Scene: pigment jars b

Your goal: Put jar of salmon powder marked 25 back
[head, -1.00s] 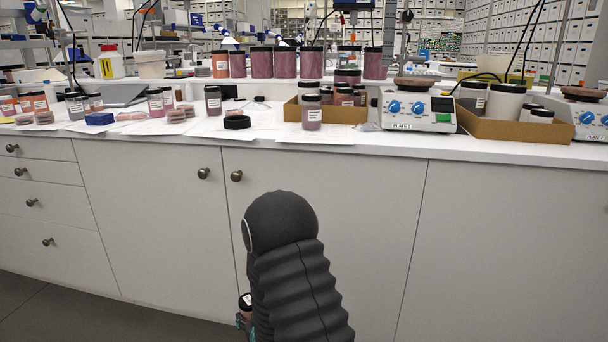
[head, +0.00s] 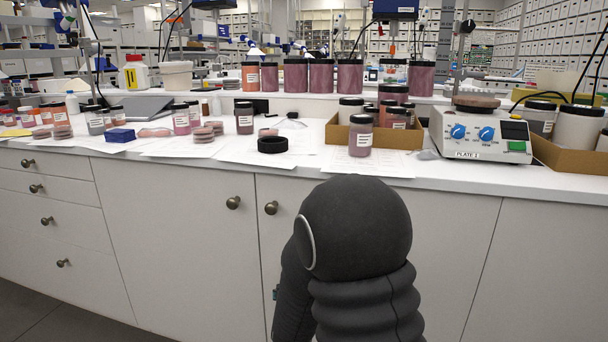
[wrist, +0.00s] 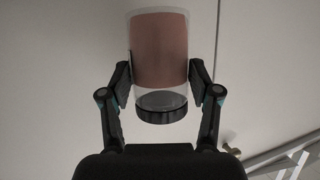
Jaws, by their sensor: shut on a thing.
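My gripper (wrist: 161,88) is shut on a clear jar of salmon-pink powder (wrist: 160,50) with a black lid. In the wrist view the jar sits between the two fingers, its lid toward my wrist, and no label or number shows on it. Behind it are pale cabinet fronts. In the head view my dark arm hides the gripper and the held jar in front of the bench.
A cardboard tray (head: 342,134) with several jars stands on the bench, with a mauve jar (head: 361,136) at its front. A hot plate (head: 480,135) is to its right. A black ring (head: 272,145), papers and a blue box (head: 119,135) lie left. Tall jars line the raised shelf.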

